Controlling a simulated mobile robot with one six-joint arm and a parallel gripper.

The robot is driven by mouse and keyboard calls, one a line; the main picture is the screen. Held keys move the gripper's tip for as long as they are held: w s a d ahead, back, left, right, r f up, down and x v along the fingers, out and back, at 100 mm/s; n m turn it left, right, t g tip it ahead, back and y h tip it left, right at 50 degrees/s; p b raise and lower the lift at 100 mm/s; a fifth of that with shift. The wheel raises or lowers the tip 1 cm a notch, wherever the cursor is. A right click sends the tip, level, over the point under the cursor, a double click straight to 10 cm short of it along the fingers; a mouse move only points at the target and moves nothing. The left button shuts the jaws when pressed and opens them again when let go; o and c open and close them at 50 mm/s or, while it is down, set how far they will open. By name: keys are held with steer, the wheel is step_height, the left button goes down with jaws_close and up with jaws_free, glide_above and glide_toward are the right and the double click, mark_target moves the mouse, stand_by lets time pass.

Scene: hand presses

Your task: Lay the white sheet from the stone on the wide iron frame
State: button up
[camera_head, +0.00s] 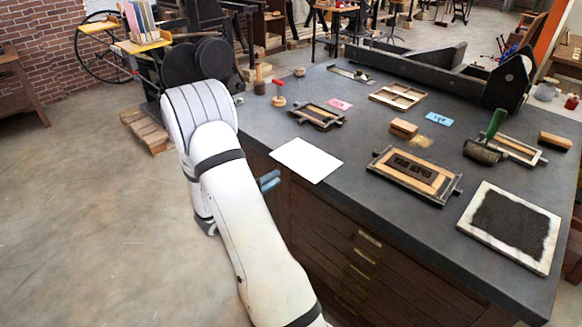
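The white sheet (306,160) lies flat at the near left edge of the dark stone (345,185), with one corner at or slightly over the edge. An iron frame (415,176) with wood blocks and dark type inside lies right of the sheet; it looks the widest. A smaller iron frame (318,115) lies behind the sheet. My gripper (269,181) shows only as blue fingertips beside my white arm, in front of the stone's side, left of and below the sheet. It appears apart from the sheet. The gap between its fingers is not clear.
A marble-edged slab with black ink (509,222) lies at the right, near a green-handled roller (488,140). Wood blocks (404,128), pink (340,103) and blue (439,118) cards lie farther back. A black press (450,75) stands at the back. Bare stone separates sheet and larger frame.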

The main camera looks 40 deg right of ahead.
mark_target(291, 168)
steer(key=d, duration=0.6)
steer(key=shift+w+f, duration=0.2)
steer(key=shift+w+d+r+b, duration=0.1)
steer(key=shift+d+r+b, duration=0.1)
steer(key=shift+d+b, duration=0.4)
jaws_close()
steer(key=shift+r, duration=1.55)
steer(key=a+r, duration=0.3)
steer(key=a, duration=0.4)
steer(key=shift+s+b, duration=0.3)
steer(key=shift+b, duration=0.1)
